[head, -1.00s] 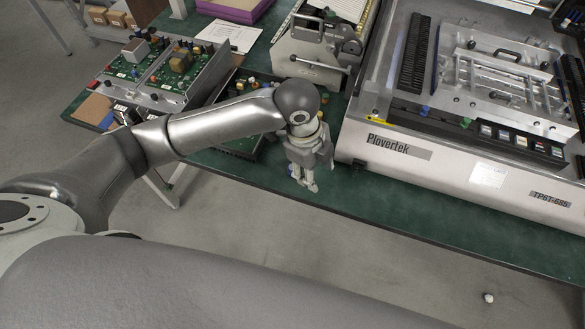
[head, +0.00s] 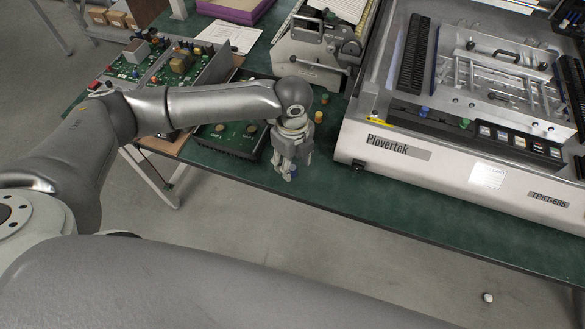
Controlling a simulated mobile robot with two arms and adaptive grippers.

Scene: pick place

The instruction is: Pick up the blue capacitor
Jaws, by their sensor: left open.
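The blue capacitor (head: 294,171) is a small blue spot on the green table, mostly hidden by my left gripper. My left gripper (head: 288,175) points down with its fingers at the capacitor, near the table's front edge. It is open. I cannot tell whether the fingers touch the capacitor or stand on both sides of it. My right gripper is not in view.
A dark box with a green board (head: 228,138) is close on the left. The large Plovertek machine (head: 440,165) stands to the right. The green table (head: 335,195) is bare along its front edge.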

